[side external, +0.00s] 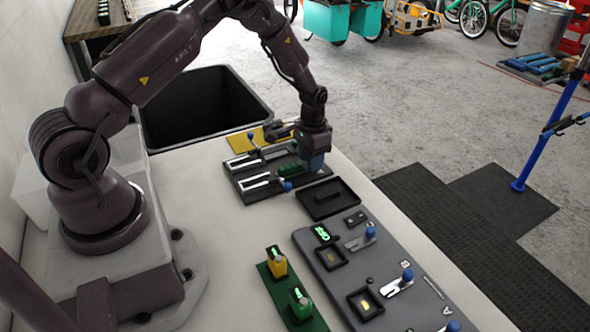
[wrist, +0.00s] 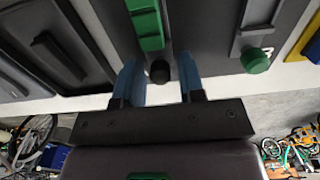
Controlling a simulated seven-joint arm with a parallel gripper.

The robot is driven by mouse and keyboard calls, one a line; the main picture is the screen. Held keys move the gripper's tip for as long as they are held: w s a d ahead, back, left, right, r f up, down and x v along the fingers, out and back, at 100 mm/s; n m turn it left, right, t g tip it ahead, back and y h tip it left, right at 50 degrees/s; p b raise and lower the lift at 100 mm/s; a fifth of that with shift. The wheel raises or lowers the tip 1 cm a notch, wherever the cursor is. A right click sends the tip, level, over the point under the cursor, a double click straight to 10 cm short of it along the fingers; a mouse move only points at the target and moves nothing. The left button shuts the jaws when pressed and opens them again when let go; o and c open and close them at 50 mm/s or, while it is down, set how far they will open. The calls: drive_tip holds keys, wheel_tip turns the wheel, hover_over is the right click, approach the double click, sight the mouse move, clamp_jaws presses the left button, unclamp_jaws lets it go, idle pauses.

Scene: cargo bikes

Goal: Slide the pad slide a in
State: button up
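In the wrist view the green pad (wrist: 146,22) runs up from a black round knob (wrist: 160,72). My gripper's blue fingers (wrist: 160,78) stand apart on either side of this knob, with small gaps visible. A green-looking knob (wrist: 255,61) on a pale rail is to the right. The fingertips are partly hidden in the side view.
A black tray (side external: 328,198) is close to the panel's right end. A grey panel (side external: 345,285) with blue-knobbed levers and a green board (side external: 284,300) stand nearer the camera. A large black bin (side external: 200,108) and a yellow plate (side external: 242,142) are behind.

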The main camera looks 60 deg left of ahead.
sight(280, 170)
drive_tip(key=c, duration=0.6)
drive_tip(key=shift+s, duration=4.35)
drive_tip(key=o, duration=0.6)
drive_tip(key=shift+d, duration=0.1)
drive_tip(key=shift+o, duration=0.2)
drive_tip(key=shift+r, duration=2.25)
drive_tip(key=w+r, duration=0.1)
drive_tip(key=w, duration=0.1)
drive_tip(key=w+r, duration=0.1)
drive_tip(key=w, duration=0.1)
drive_tip(key=w+r, duration=0.1)
drive_tip(key=w, duration=0.1)
